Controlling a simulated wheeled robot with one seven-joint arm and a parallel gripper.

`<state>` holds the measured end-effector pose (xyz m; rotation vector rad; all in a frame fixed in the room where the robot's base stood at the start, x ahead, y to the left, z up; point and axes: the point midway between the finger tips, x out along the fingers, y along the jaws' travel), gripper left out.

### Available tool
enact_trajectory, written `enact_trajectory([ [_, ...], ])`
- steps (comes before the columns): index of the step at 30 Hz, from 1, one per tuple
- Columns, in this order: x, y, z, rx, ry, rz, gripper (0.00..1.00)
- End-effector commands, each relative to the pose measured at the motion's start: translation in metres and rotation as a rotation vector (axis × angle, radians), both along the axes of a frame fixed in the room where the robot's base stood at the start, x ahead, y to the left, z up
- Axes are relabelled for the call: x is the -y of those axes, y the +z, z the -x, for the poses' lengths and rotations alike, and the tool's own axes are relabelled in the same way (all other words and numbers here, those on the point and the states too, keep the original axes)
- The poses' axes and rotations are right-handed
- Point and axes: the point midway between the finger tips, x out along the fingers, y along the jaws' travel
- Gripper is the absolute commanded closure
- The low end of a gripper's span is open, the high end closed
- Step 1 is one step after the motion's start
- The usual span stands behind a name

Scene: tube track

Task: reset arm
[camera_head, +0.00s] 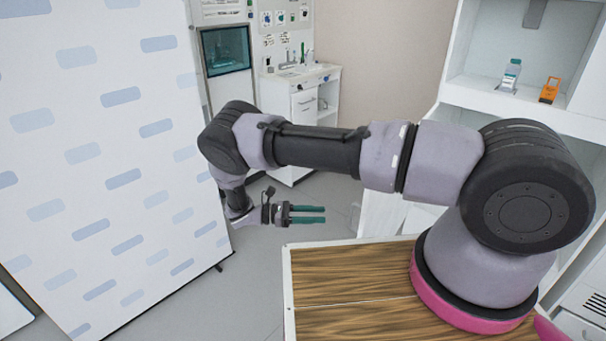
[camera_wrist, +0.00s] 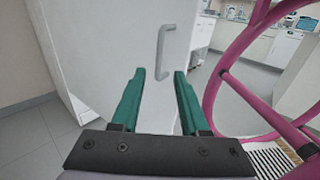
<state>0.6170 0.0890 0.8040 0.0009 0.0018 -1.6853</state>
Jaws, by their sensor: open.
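My gripper (camera_head: 308,214) is open and empty in the head view, held out to the left of my wooden-topped base with its fingers pointing right. My arm reaches from the right across the middle of the view and bends down at the left. In the wrist view, my gripper's two green fingers (camera_wrist: 160,95) stand apart with nothing between them. A grey door handle (camera_wrist: 166,50) on a white cabinet front (camera_wrist: 120,40) lies beyond the fingertips, apart from them.
A white patterned panel (camera_head: 100,170) stands close to my arm's bend on the left. A white shelf unit (camera_head: 480,103) on the right holds a bottle (camera_head: 511,75) and an orange item (camera_head: 549,90). A sink cabinet (camera_head: 305,105) stands at the back. Grey floor (camera_head: 250,275) is clear below my gripper.

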Motion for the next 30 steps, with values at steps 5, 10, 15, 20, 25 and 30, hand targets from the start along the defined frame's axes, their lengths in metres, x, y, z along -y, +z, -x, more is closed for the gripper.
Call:
enact_trajectory([
  [5,-0.001,0.021,-0.008,0.028,-0.047,-0.061,0.55],
  [10,0.001,0.077,-0.026,0.115,-0.173,-0.224,0.55],
  [15,0.010,0.140,-0.037,0.230,-0.318,-0.406,0.55],
  [20,0.024,0.200,-0.041,0.356,-0.451,-0.569,0.55],
  [25,0.042,0.262,-0.038,0.504,-0.589,-0.733,0.55],
  [30,0.062,0.321,-0.027,0.669,-0.723,-0.887,0.55],
])
